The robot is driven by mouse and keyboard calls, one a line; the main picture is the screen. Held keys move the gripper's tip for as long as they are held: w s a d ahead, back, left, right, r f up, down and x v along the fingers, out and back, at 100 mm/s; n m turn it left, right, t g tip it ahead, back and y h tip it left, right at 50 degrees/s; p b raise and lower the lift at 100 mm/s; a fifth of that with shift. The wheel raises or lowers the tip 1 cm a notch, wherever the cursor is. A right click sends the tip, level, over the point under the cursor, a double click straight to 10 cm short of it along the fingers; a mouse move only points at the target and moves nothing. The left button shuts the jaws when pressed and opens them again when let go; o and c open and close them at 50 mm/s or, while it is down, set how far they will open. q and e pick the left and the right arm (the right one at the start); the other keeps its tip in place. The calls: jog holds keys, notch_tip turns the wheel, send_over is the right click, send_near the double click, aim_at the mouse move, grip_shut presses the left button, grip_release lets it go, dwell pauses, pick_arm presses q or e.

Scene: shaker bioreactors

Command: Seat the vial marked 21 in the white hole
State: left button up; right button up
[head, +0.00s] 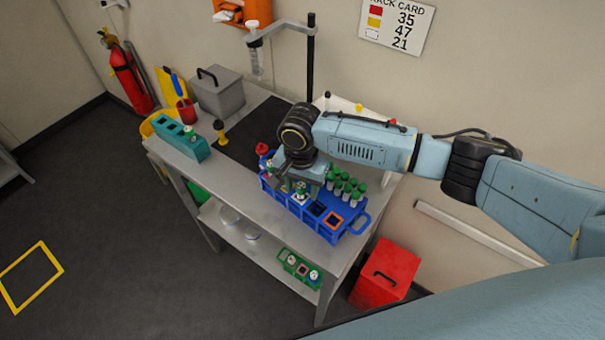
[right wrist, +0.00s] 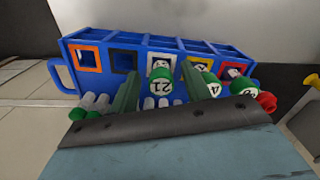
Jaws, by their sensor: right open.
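The blue rack (head: 330,236) stands on the bench, with colour-framed square holes along its near side. The vial marked 21 (right wrist: 162,86) has a green cap and stands upright at the white hole (right wrist: 151,60). Its lower part is hidden, so I cannot tell how deep it sits. My right gripper (right wrist: 160,77) is open, with one finger on each side of this vial. In the head view the right gripper (head: 293,187) is low over the rack and hides part of it. My left gripper is not in view.
Other green-capped vials stand at the yellow hole (right wrist: 193,65) and beyond it. The orange hole (right wrist: 88,58) and black hole (right wrist: 123,61) look empty. Several capped tubes (head: 346,187) stand behind. A teal rack (head: 190,145) and grey box (head: 218,97) are at left.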

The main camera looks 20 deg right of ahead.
notch_tip(320, 180, up, 13)
dwell(0.3)
jog(key=shift+f, duration=0.1)
jog(key=s+a+f+n+t+y, duration=0.2)
jog(key=s+a+f+n+y, duration=0.25)
jog(key=s+f+n, duration=0.55)
jog(key=s+d+t+h, duration=0.2)
jog(key=s+d+h, duration=0.2)
jog(key=s+d, duration=1)
notch_tip(320, 180, down, 32)
jog(key=s+r+g+b, duration=0.1)
jog(key=s+g+b, duration=0.1)
jog(key=b, duration=0.5)
jog(key=s+d+f+b, duration=0.1)
jog(key=s+f+b, duration=0.2)
jog(key=s+f, duration=0.5)
jog(key=s+d+f+g+b, duration=0.1)
jog(key=s+f+b, duration=0.3)
jog(key=s+f, duration=0.4)
notch_tip(320, 180, down, 7)
jog(key=shift+s, duration=0.4)
